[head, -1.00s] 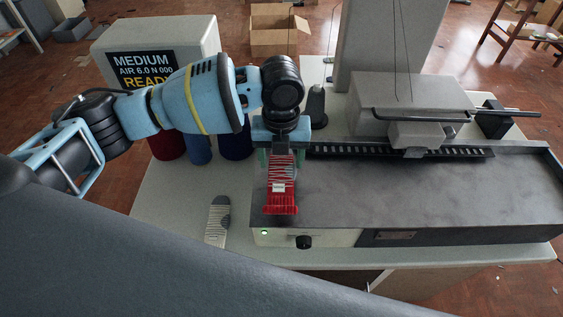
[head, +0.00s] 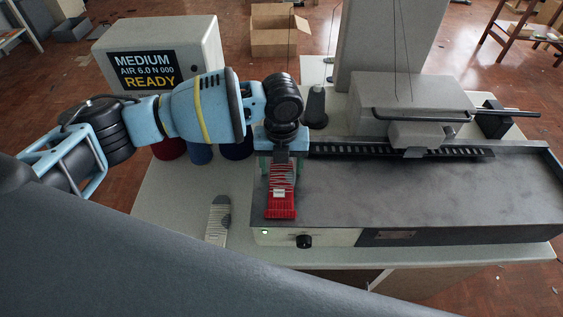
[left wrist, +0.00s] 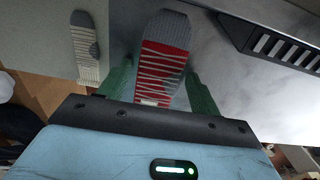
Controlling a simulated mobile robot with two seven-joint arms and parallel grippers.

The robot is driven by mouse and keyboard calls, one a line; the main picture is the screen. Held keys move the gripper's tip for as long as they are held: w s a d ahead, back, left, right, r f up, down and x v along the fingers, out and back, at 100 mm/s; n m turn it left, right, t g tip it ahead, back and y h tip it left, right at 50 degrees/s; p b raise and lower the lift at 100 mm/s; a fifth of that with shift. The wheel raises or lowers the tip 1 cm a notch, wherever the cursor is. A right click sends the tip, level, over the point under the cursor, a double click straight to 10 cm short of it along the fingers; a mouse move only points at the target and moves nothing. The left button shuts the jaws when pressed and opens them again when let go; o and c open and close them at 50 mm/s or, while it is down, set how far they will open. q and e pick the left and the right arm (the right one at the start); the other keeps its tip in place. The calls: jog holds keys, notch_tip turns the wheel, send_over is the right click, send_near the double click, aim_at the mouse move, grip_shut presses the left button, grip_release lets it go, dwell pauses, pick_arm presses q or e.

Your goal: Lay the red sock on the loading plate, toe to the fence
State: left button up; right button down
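The red sock (head: 281,207) has pale stripes, a small white label and a grey end. It lies on the dark loading plate (head: 420,195) near its left end, its red cuff towards the plate's front edge. In the left wrist view the sock (left wrist: 158,65) shows its grey end pointing to the far side. My left gripper (head: 281,165) is over the sock, its green fingers apart, one along each side. In the left wrist view the left gripper (left wrist: 160,85) looks open. The sock's far end is hidden in the head view. My right gripper is not in view.
A black slotted rail (head: 400,151) runs along the plate's far side, with a grey machine head (head: 410,105) above it. A cream sock (head: 217,222) lies on the table left of the plate. Coloured spools (head: 201,153) and a display box (head: 158,55) stand behind.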

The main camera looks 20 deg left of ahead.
aim_at(282, 171)
pick_arm(q)
jog(key=o, duration=0.4)
jog(key=shift+c, duration=0.2)
notch_tip(282, 171, up, 12)
jog(key=shift+r, duration=0.15)
dwell(0.6)
